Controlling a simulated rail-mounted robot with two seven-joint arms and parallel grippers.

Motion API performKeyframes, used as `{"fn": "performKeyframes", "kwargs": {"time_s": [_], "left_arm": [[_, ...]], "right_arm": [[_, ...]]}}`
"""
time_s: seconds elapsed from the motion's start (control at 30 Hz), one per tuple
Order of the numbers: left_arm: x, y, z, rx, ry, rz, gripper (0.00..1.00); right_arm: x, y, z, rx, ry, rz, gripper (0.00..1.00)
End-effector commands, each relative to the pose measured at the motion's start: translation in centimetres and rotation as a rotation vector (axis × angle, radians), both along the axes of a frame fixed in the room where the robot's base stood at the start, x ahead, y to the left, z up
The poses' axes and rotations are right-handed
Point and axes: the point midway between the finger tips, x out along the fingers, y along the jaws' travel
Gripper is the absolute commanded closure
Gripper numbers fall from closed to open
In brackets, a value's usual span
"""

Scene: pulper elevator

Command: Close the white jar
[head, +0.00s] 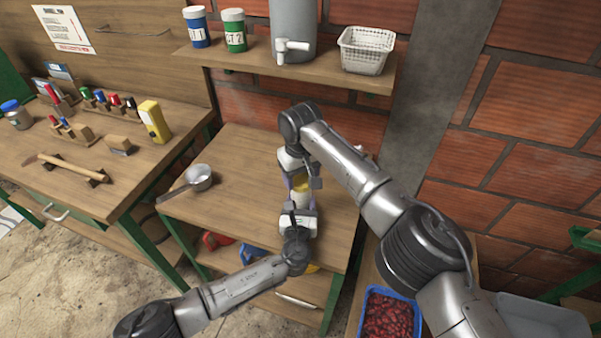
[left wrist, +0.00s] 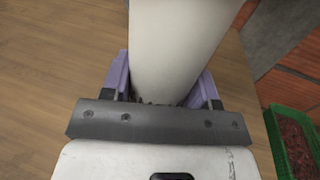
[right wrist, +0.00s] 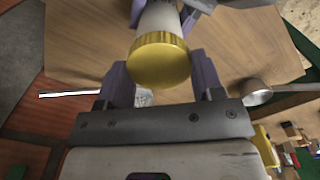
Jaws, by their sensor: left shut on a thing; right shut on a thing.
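The white jar (head: 301,199) is held above the middle table, between my two grippers. Its white body fills the upper middle of the left wrist view (left wrist: 178,40), and my left gripper (left wrist: 163,92) is shut on it with purple fingers on both sides. A gold lid (right wrist: 159,62) sits at the jar's end in the right wrist view, facing my right gripper. My right gripper (right wrist: 160,75) is shut on the lid, one purple finger at each side. The lid meets the jar body; I cannot tell how tightly it is seated. In the head view the arms partly hide both.
A metal saucepan (head: 199,178) stands on the table's left part. A shelf above holds a blue jar (head: 196,28), a green jar (head: 234,32), a dispenser (head: 293,25) and a white basket (head: 366,50). A blue crate of red fruit (head: 389,312) is at lower right.

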Motion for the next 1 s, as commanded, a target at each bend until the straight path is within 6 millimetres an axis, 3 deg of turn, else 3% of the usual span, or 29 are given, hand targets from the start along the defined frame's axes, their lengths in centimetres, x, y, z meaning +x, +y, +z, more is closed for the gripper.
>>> {"fn": "performKeyframes", "kwargs": {"time_s": [1.0], "left_arm": [[-0.01, 0.02, -0.07, 0.0, 0.001, 0.0, 0.88]], "right_arm": [[0.01, 0.0, -0.95, 0.001, 0.0, 0.0, 0.61]]}}
